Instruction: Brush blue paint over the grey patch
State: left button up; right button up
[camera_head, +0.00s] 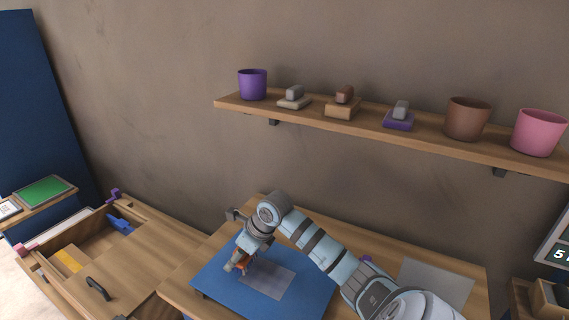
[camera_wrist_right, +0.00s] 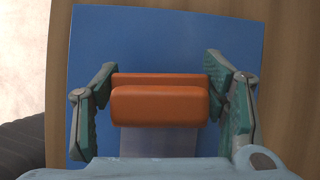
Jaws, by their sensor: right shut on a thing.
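A blue panel (camera_head: 215,286) lies on the wooden table. A grey patch (camera_head: 268,280) with a faint checked look is on it, and the patch also shows in the wrist view (camera_wrist_right: 158,144). My right gripper (camera_head: 241,262) is low over the panel, at the patch's left side. In the wrist view its fingers stand on both sides of an orange brush (camera_wrist_right: 160,106) and are shut on it. The brush hides part of the patch there. Its underside is hidden, so I cannot tell whether it touches the panel. My left gripper is in neither view.
A grey sheet (camera_head: 437,283) lies on the table's right part. An open drawer (camera_head: 95,245) at left holds blue and yellow things. A wall shelf (camera_head: 365,111) carries purple (camera_head: 252,84), brown (camera_head: 467,118) and pink (camera_head: 538,132) pots and several handled blocks.

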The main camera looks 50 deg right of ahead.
jog(key=r+p, duration=0.1)
jog(key=r, duration=0.2)
jog(key=shift+s+a+p, duration=0.1)
jog(key=shift+s+p, duration=0.25)
jog(key=shift+p, duration=0.05)
notch_tip(320, 180, up, 3)
jog(key=shift+w+f+p, duration=0.15)
jog(key=shift+f+p, duration=0.05)
jog(key=shift+p, duration=0.85)
jog(key=shift+r, duration=0.3)
